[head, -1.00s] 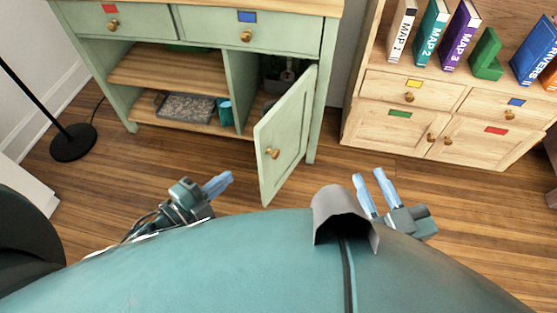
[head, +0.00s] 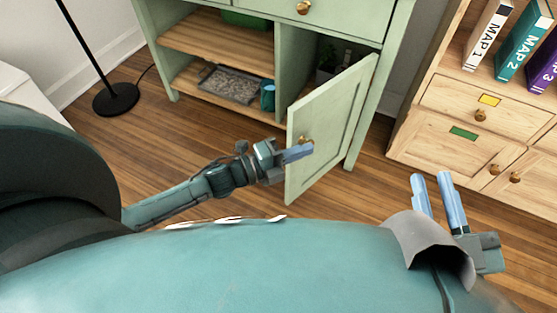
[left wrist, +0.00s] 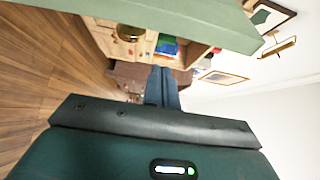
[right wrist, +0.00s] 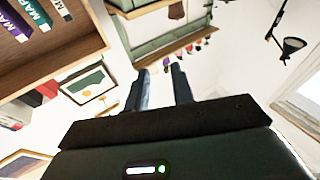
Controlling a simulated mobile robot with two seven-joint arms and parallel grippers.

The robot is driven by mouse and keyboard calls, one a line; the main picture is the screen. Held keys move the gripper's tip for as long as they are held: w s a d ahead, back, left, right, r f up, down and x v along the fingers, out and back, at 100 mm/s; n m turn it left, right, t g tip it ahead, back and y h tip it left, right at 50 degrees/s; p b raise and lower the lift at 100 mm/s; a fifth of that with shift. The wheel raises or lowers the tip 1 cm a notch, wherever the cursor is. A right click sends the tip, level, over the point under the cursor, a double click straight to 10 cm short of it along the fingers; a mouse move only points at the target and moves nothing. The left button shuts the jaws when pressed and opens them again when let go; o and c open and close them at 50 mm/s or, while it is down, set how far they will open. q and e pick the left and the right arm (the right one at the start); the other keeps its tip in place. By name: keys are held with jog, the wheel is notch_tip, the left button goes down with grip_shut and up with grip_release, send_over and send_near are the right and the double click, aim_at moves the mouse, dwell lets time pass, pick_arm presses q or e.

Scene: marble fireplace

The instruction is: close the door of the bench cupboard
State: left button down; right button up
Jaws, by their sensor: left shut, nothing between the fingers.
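The green bench cupboard (head: 362,22) has its panelled door (head: 340,115) standing open, swung out toward me from its hinge on the right. A brass knob (head: 306,141) sits near the door's free edge. My left gripper (head: 299,153) is shut and empty, with its fingertips in front of the door just below the knob; I cannot tell if they touch it. In the left wrist view the closed fingers (left wrist: 162,86) lie below a green panel edge (left wrist: 165,18) and a brass knob (left wrist: 130,33). My right gripper (head: 436,188) is open and empty, away from the door.
A plant stands in the cupboard's right compartment. A grey box (head: 230,84) and a teal cup (head: 268,96) are on the lower shelf. A wooden bookcase (head: 420,135) stands to the right. A black lamp base (head: 116,100) is at left. Wooden floor is clear before the cupboard.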

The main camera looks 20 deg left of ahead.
aim_at(288, 140)
pick_arm(q)
jog(key=shift+w+a+f+b, duration=0.1)
jog(key=shift+w+a+b, duration=0.2)
jog(key=shift+a, duration=0.3)
jog(key=shift+w+a+f+b, duration=0.15)
jog(key=shift+w+a, duration=0.15)
jog(key=shift+a, duration=0.3)
jog(key=shift+w+a+r, duration=0.15)
jog(key=shift+w+a, duration=0.05)
jog(key=shift+a, duration=0.35)
jog(key=shift+a+r, duration=0.1)
pick_arm(e)
jog(key=shift+w+d+r+n+t+y, duration=0.1)
jog(key=shift+w+r+n+t+y, duration=0.15)
jog(key=shift+r, duration=0.25)
jog(key=shift+w+r+n+t+y, duration=0.15)
jog(key=shift+r+n+y, duration=0.1)
jog(key=shift+r, duration=0.2)
pick_arm(q)
jog(key=shift+w+a, duration=0.1)
jog(key=shift+a, duration=0.05)
